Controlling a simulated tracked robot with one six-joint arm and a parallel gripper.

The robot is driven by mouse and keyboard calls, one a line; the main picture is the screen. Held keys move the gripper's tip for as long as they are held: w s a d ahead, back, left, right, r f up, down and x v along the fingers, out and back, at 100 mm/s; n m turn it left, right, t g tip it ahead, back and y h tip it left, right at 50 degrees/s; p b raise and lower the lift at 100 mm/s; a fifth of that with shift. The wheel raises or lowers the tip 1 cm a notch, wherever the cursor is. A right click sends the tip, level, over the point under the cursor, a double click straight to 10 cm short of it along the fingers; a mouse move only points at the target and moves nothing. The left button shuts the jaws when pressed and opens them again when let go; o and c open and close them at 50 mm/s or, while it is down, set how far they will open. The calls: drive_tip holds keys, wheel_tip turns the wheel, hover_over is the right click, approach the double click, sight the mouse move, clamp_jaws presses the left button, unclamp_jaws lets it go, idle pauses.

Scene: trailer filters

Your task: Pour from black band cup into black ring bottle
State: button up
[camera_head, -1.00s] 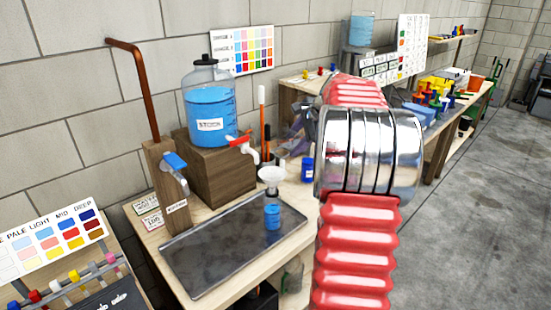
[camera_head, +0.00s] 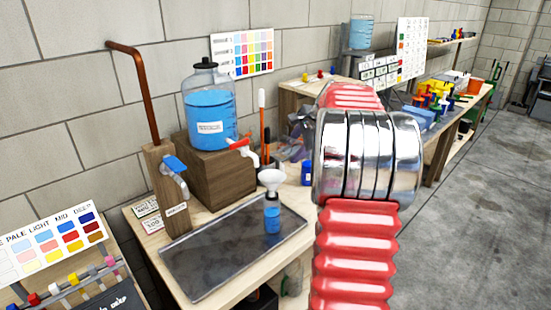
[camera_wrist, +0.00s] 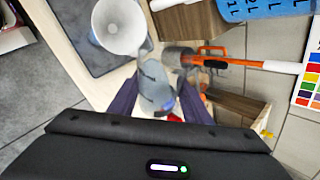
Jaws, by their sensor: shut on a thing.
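A small clear bottle (camera_head: 272,215) with blue liquid stands upright on the dark tray. A white funnel (camera_head: 271,178) sits in its mouth, and a dark ring shows near its neck. The funnel also shows from above in the wrist view (camera_wrist: 119,24). My gripper (camera_wrist: 158,100) is shut on a clear, greyish cup (camera_wrist: 154,86), one purple finger on each side. The cup is beside the funnel in the wrist view; its band and any contents cannot be made out clearly. My red arm hides part of the gripper area in the head view.
The dark tray (camera_head: 215,262) lies on a wooden bench. A large jug of blue liquid (camera_head: 209,112) with a red-handled tap (camera_head: 243,147) stands on a wooden block behind it. A blue-handled tap (camera_head: 175,165) rises at the left. A blue jar (camera_head: 307,172) stands to the right.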

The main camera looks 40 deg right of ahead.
drive_tip(key=shift+f+b, duration=0.4)
drive_tip(key=shift+r+n+h+b, duration=0.3)
drive_tip(key=shift+h+b, duration=0.4)
drive_tip(key=shift+b, duration=0.4)
idle(0.8)
drive_tip(key=shift+a+r, duration=0.1)
drive_tip(key=shift+r, duration=0.15)
idle(0.6)
